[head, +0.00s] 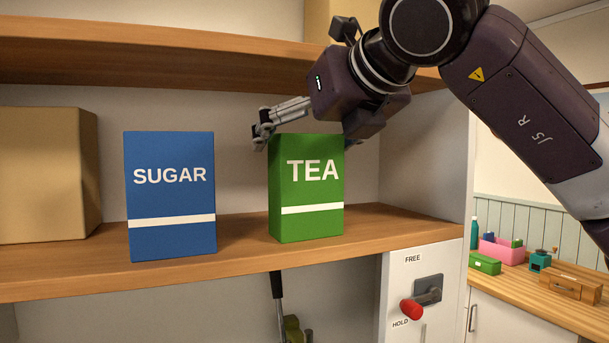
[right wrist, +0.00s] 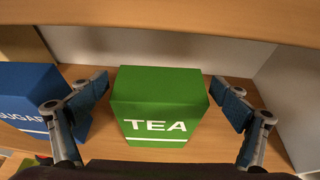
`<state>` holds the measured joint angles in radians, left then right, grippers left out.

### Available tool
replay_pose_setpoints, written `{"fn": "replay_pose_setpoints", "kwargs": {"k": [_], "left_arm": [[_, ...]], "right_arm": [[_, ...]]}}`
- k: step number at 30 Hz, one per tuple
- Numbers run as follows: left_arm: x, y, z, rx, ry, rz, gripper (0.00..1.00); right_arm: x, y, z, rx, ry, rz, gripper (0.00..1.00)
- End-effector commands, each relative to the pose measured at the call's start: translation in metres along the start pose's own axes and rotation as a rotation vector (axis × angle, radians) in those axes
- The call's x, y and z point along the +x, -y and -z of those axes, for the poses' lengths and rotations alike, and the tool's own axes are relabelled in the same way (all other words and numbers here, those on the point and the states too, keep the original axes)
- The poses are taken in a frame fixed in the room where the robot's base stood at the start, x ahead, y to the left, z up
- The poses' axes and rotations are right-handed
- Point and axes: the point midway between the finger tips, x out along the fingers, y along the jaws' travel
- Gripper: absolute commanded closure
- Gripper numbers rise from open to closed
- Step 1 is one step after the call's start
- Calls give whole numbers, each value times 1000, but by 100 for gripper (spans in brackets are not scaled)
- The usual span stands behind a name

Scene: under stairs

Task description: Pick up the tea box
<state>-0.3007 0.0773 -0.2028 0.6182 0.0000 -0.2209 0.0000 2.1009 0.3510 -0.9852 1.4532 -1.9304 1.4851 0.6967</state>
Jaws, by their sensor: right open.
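The tea box (head: 307,187) is green with a white stripe and stands upright on the wooden shelf, right of the blue sugar box. In the right wrist view the tea box (right wrist: 160,104) lies between the spread fingers of my right gripper (right wrist: 168,105), with a gap on each side. In the head view my right gripper (head: 305,137) reaches in from the upper right, with one finger at the box's upper left; the other finger is mostly hidden behind the box. My left gripper is not in view.
The blue sugar box (head: 170,190) stands close on the left, near my left-hand finger in the wrist view. A cardboard box (head: 45,175) is farther left. An upper shelf board (head: 150,58) hangs above. A side wall (head: 425,160) closes the right.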

Motion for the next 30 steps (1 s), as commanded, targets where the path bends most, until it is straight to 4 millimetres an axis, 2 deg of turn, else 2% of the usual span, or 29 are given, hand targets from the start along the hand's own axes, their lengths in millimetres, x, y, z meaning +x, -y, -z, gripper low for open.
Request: {"fn": "replay_pose_setpoints", "kwargs": {"k": [3, 6, 15, 25, 26, 30], "left_arm": [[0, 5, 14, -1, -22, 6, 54], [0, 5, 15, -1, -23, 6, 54], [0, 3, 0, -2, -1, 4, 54], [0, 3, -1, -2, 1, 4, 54], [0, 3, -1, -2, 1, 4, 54], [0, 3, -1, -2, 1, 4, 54]], "right_arm": [[1, 0, 0, 0, 1, 0, 7], [0, 0, 0, -1, 1, 0, 9], [0, 0, 0, -1, 1, -1, 43], [0, 0, 0, 0, 1, 0, 79], [0, 0, 0, 0, 0, -1, 82], [0, 0, -1, 0, 4, -1, 82]]}}
